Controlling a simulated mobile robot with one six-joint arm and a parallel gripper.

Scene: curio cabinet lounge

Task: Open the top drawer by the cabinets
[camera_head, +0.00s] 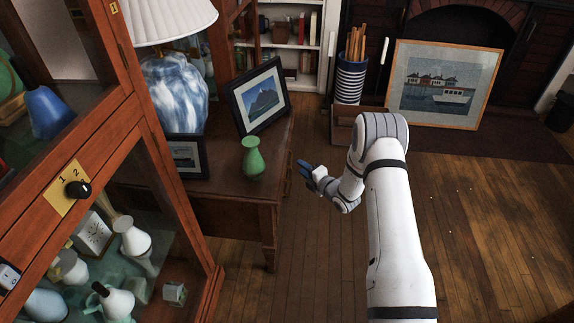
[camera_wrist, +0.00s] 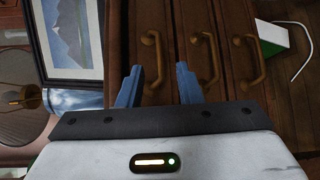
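A wooden side table (camera_head: 232,213) stands beside the glass cabinet (camera_head: 150,160); its drawer fronts face away from the head camera. In the wrist view, which is turned sideways, three dark wooden drawers show, each with a curved brass handle. The top drawer (camera_wrist: 130,25) is the one nearest the tabletop, and its handle (camera_wrist: 152,58) appears between my fingertips. The drawers look closed. My gripper (camera_wrist: 159,68) is open, with blue fingers on either side of that handle in the picture; I cannot tell whether they touch it. It also shows right of the table in the head view (camera_head: 305,169).
A green vase (camera_head: 252,158), framed pictures (camera_head: 260,97) and a blue-white lamp (camera_head: 175,92) stand on the table. A wooden box (camera_head: 343,126), a striped holder (camera_head: 349,82) and a leaning painting (camera_head: 443,84) are behind my arm. The floor (camera_head: 490,220) at right is clear.

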